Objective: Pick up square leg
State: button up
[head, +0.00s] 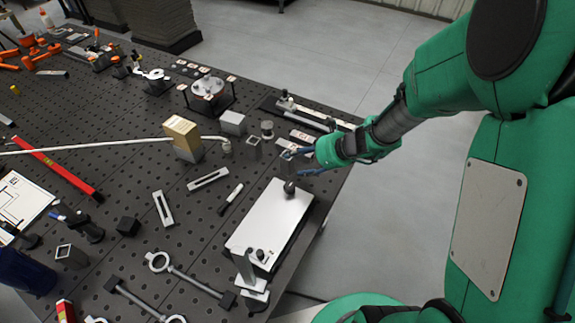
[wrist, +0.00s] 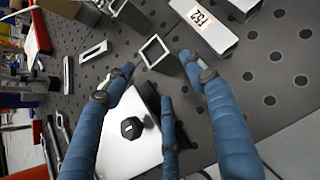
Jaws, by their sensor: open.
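A hollow grey square tube, which looks like the square leg (wrist: 166,62), stands upright on the table with its open end facing my wrist camera. In the head view it seems to be the small square piece beside the fingers, partly hidden. My gripper (wrist: 157,68) has blue fingers, spread open and empty. In the wrist view the tube lies just ahead of and between the fingertips; I cannot see any touching. In the head view my gripper (head: 302,162) hangs over the table's right edge area. Another similar square tube (head: 254,147) stands to its left.
A white plate (head: 268,222) with black knobs lies close below the gripper; it also shows in the wrist view (wrist: 120,150). Labelled blocks lie near the table edge. A third square tube (head: 72,257) stands at lower left. Slotted bars and rods lie around the perforated table (head: 150,240).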

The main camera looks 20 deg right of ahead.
aim_at(291, 162)
jog(key=shift+x, duration=1.55)
jog(key=shift+b+x, duration=1.2)
jog(key=shift+x, duration=1.4)
jog(key=c, duration=1)
jog(key=shift+c, duration=0.2)
jog(key=shift+r, duration=0.1)
jog(key=shift+r+p, duration=1.8)
jog(key=shift+r, duration=3.15)
